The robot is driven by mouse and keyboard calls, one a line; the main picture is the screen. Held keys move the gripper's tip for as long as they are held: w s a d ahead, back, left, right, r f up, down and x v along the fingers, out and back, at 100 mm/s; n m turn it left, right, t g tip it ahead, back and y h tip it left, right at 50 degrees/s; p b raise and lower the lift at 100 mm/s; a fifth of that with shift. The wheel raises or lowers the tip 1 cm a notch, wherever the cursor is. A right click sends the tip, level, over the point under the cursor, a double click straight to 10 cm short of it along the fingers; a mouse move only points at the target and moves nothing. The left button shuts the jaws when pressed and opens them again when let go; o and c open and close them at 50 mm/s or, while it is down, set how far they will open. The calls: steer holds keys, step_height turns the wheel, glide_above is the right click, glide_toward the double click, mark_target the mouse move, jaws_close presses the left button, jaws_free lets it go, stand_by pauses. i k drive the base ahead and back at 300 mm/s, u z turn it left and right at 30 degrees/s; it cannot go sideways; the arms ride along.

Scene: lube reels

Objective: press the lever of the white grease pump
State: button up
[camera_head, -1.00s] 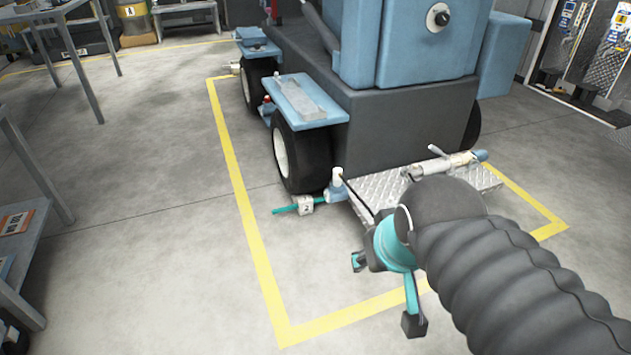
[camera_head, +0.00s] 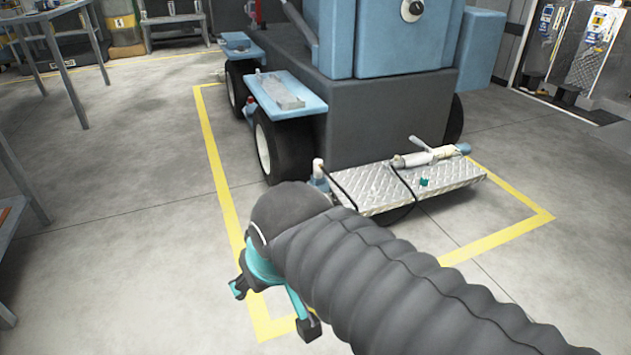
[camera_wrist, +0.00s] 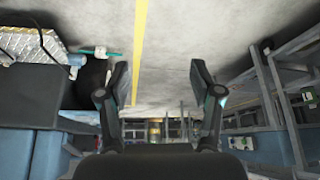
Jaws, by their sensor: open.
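A white cylindrical pump (camera_head: 430,158) with a blue end lies along the back of a silver tread plate (camera_head: 375,188) at the vehicle's low end. Its thin pale lever (camera_head: 421,143) angles up from the body. My gripper (camera_head: 273,307) hangs over the floor, in front and left of the plate, clear of the pump. In the wrist view my gripper (camera_wrist: 160,84) is open, with bare floor between its fingers. The tread plate (camera_wrist: 25,45) shows there at upper left; I cannot make out the pump.
A blue and dark grey vehicle (camera_head: 385,120) with black wheels stands inside a yellow floor line (camera_head: 222,170). A teal rod with a white tag (camera_wrist: 100,52) sticks out near the plate in the wrist view. Grey tables (camera_head: 75,50) stand at left.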

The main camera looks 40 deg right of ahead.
mark_target(419, 143)
steer(key=z, duration=2.1)
steer(key=i, duration=1.2)
steer(key=u, duration=0.45)
